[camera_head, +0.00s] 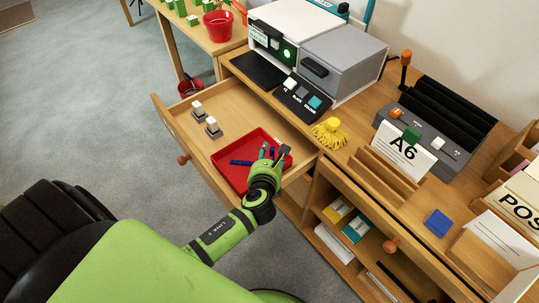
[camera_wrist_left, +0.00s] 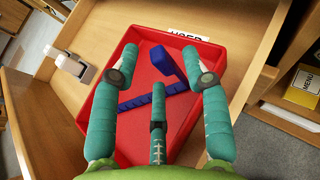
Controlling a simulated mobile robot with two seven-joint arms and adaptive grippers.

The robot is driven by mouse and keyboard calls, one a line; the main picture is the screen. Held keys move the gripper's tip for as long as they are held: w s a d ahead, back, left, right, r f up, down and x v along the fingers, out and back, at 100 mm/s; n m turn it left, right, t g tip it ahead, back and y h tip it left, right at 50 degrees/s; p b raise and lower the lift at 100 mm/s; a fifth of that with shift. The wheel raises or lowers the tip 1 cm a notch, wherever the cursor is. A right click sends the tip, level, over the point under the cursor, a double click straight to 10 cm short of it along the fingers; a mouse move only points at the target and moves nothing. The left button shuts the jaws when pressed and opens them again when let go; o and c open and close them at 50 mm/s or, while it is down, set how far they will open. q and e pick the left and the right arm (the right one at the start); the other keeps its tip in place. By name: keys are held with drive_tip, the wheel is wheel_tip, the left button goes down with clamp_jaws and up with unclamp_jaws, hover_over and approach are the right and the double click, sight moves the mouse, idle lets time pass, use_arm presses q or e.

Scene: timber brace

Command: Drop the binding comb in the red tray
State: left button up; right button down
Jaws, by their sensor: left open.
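The red tray (camera_head: 226,168) lies in the open wooden drawer; it also fills the middle of the left wrist view (camera_wrist_left: 137,150). A blue, notched strip that looks like the binding comb (camera_head: 240,162) lies across the tray floor; it also shows in the left wrist view (camera_wrist_left: 145,99). A second, thicker blue piece (camera_wrist_left: 166,62) lies beside or against it; I cannot tell whether they touch. My left gripper (camera_head: 274,153) is over the tray, its teal fingers spread apart above the blue pieces with nothing between them. My right gripper is out of view.
Two grey-and-white blocks (camera_head: 212,127) stand in the drawer (camera_head: 185,142) left of the tray. A white label (camera_wrist_left: 190,37) lies past the tray.

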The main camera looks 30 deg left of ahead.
use_arm(q)
drive_tip(key=shift+r, duration=0.3)
drive_tip(key=p+v, duration=0.1)
drive_tip(key=v, duration=1.1)
drive_tip(key=shift+f, duration=0.1)
